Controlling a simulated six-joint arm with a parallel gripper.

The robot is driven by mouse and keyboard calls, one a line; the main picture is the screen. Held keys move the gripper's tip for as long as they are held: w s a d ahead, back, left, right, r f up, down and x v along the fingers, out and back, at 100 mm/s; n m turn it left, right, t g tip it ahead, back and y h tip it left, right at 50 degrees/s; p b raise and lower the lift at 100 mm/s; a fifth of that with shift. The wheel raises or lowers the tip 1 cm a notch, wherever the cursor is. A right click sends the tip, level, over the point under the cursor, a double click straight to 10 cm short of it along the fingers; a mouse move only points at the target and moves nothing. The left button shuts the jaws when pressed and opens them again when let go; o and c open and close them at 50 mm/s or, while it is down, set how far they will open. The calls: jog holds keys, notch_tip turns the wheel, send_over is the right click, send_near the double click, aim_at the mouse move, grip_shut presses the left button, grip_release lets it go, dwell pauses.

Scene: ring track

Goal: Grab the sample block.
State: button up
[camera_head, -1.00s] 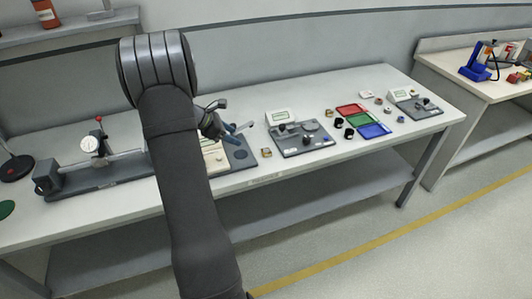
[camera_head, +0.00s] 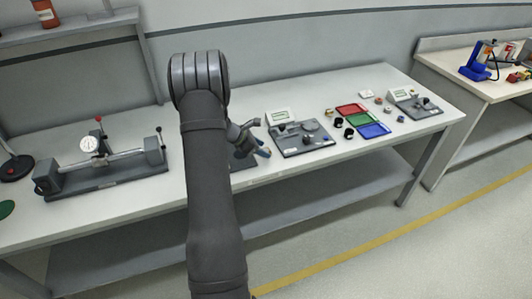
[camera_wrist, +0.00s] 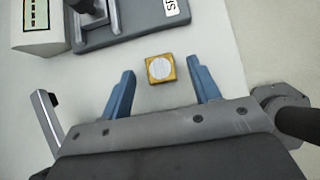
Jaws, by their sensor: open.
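The sample block, a small square yellow block with a pale round top (camera_wrist: 161,69), lies on the white bench in the wrist view. My gripper (camera_wrist: 161,66) is open, with one blue finger on each side of the block in the picture. Gaps show between the block and both fingers. How far above the block the fingertips are, I cannot tell. In the head view my gripper (camera_head: 258,150) is low over the bench, left of a grey instrument. The block is hidden there behind my gripper.
The grey instrument with a display (camera_head: 300,138) stands just right of my gripper; its base (camera_wrist: 130,20) is above the block in the wrist view. Red, green and blue trays (camera_head: 362,120) lie further right. A dial gauge rig (camera_head: 100,160) stands at left. Bare bench surrounds the block.

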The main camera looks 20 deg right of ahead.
jog(key=shift+d+f, duration=0.45)
jog(key=shift+f, duration=0.1)
jog(key=c, duration=1.2)
jog(key=shift+r, duration=0.1)
